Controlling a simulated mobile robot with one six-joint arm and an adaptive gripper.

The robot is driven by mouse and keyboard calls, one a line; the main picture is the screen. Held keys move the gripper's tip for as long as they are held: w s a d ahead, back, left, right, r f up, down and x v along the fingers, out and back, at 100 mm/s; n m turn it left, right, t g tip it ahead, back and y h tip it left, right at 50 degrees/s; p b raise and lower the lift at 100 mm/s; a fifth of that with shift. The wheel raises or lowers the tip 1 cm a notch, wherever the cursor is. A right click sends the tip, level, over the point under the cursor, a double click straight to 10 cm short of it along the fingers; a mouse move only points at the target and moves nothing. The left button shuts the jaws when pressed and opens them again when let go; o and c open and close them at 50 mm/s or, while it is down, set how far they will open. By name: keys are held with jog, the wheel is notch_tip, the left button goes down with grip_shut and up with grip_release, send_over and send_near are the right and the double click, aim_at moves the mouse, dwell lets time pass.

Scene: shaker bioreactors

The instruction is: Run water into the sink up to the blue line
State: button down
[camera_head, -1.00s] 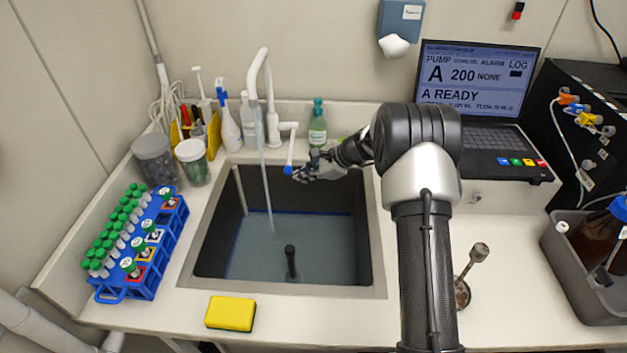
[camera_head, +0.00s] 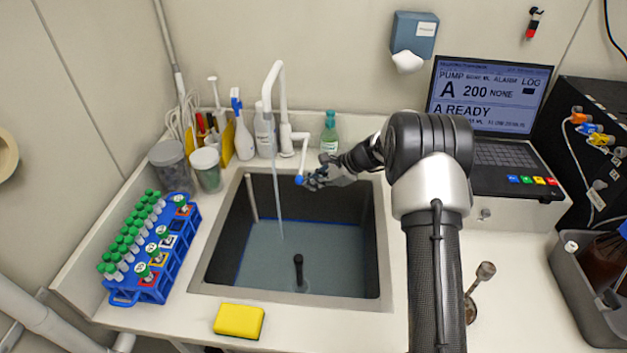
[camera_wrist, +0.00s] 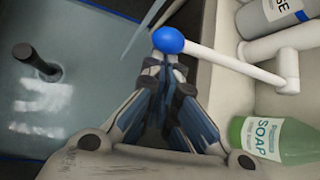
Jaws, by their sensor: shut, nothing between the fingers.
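The sink (camera_head: 215,262) is set into the counter and holds water (camera_head: 262,268). A blue line (camera_head: 240,240) shows along its inner walls, close to the water's edge; I cannot tell the exact gap. The white tap (camera_head: 276,85) runs a thin stream (camera_head: 277,195) into the sink. The tap's lever ends in a blue knob (camera_head: 299,180), which also shows in the wrist view (camera_wrist: 168,40). My gripper (camera_wrist: 164,62) is shut and empty, with its fingertips right beside the knob; I cannot tell if they touch. A dark upright pipe (camera_head: 298,270) stands in the water.
A soap bottle (camera_head: 329,133) stands behind my gripper. Spray bottles (camera_head: 243,135) and jars (camera_head: 206,168) stand left of the tap. A blue tube rack (camera_head: 150,285) and yellow sponge (camera_head: 239,320) sit on the counter. A laptop (camera_head: 490,110) stands at right.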

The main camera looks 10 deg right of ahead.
jog(key=shift+r+p, duration=0.25)
jog(key=shift+p, duration=0.15)
notch_tip(320, 180, up, 12)
jog(key=w+g+p, duration=0.1)
jog(key=w+p, duration=0.1)
jog(key=p, duration=1)
jog(key=shift+d+f+m+g, duration=0.15)
jog(key=shift+d+m+g, duration=0.2)
jog(key=shift+m+g, duration=0.05)
jog(key=shift+w, duration=0.1)
